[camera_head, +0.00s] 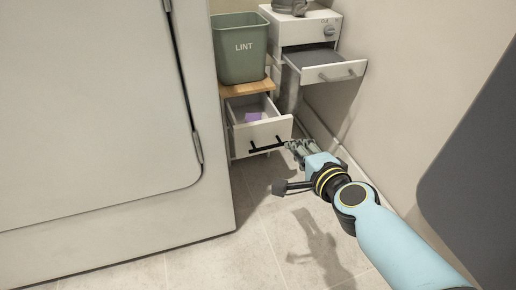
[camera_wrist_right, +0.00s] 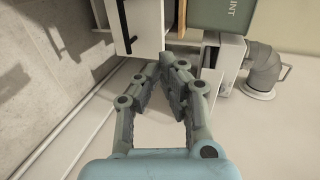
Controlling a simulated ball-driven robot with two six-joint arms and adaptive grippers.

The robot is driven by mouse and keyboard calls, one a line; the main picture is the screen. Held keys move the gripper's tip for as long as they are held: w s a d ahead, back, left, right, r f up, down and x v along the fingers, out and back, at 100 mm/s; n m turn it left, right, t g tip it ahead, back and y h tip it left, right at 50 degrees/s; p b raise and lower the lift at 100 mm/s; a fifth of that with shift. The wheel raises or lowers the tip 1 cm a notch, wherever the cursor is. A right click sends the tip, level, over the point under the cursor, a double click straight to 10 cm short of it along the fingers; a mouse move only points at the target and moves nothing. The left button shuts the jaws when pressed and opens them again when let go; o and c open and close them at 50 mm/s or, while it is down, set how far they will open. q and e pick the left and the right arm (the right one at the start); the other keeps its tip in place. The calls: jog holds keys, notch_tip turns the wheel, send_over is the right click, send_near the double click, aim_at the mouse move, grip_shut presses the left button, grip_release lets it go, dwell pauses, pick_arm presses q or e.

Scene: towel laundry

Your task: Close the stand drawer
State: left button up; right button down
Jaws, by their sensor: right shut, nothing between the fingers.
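The stand drawer (camera_head: 262,134) is pulled open under the stand's wooden top (camera_head: 247,89). It has a white front and a black bar handle (camera_head: 267,146), and a small purple item (camera_head: 253,117) lies inside. My right gripper (camera_head: 296,148) is shut and empty at the right end of the drawer front. In the right wrist view the fingertips (camera_wrist_right: 172,62) are close to the drawer front (camera_wrist_right: 147,25), with the black handle (camera_wrist_right: 124,26) to their left. I cannot tell whether they touch it. My left gripper is not in view.
A green LINT bin (camera_head: 240,52) stands on the stand. To its right a white unit (camera_head: 300,30) has a grey-topped tray (camera_head: 330,73) pulled out. A large white appliance (camera_head: 100,120) fills the left. A wall bounds the right. The tiled floor (camera_head: 235,262) in front is clear.

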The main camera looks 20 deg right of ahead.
notch_tip(320, 180, down, 3)
jog(key=b, duration=0.3)
send_near(270, 126)
notch_tip(270, 126, down, 2)
jog(key=w, duration=0.6)
jog(key=shift+a, duration=0.15)
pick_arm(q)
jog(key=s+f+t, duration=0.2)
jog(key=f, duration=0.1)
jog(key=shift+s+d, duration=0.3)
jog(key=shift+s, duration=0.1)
pick_arm(e)
jog(key=shift+w, duration=0.25)
